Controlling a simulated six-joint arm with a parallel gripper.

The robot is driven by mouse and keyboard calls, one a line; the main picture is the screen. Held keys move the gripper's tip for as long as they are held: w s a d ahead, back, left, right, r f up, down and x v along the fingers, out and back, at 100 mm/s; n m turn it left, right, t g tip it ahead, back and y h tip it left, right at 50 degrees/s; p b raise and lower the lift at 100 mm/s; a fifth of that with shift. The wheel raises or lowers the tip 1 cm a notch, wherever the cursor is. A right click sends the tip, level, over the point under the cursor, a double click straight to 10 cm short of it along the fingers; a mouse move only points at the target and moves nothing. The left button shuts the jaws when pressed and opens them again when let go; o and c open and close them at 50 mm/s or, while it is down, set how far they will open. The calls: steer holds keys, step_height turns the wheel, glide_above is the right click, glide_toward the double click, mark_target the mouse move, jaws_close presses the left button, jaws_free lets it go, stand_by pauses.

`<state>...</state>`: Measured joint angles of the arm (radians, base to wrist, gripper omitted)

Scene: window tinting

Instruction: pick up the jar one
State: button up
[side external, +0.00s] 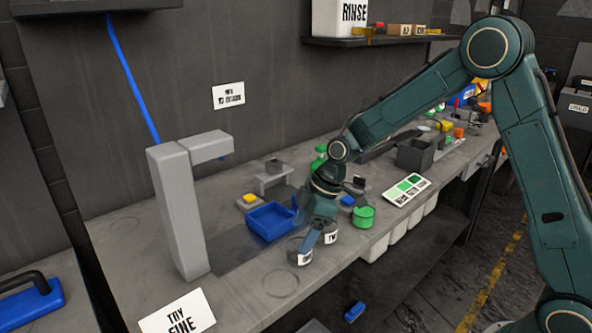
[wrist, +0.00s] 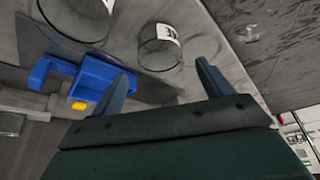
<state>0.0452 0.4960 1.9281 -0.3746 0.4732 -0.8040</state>
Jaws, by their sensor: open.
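Jar one (side external: 304,258), a small clear jar with a white label, stands on the bench near its front edge. Jar two (side external: 331,237) stands just to its right. In the wrist view, the two fingers (wrist: 164,82) are spread and empty. A clear labelled jar (wrist: 160,50) shows beyond the gap between them. A second, darker labelled jar (wrist: 75,18) is cut off at the top left. I cannot read which jar is which in the wrist view.
A blue tray (side external: 270,222) lies just left of the jars. A green tub (side external: 364,217) and a swatch card (side external: 407,190) are to the right. A grey post (side external: 178,215) stands at the left. The bench front by the ring mark (side external: 281,284) is clear.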

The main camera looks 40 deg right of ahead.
mark_target(296, 245)
steer(key=shift+x, duration=2.6)
steer(key=shift+s, duration=0.15)
steer(key=c, duration=1.1)
steer(key=shift+r, duration=0.1)
step_height(296, 245, up, 20)
steer(key=shift+d, duration=0.1)
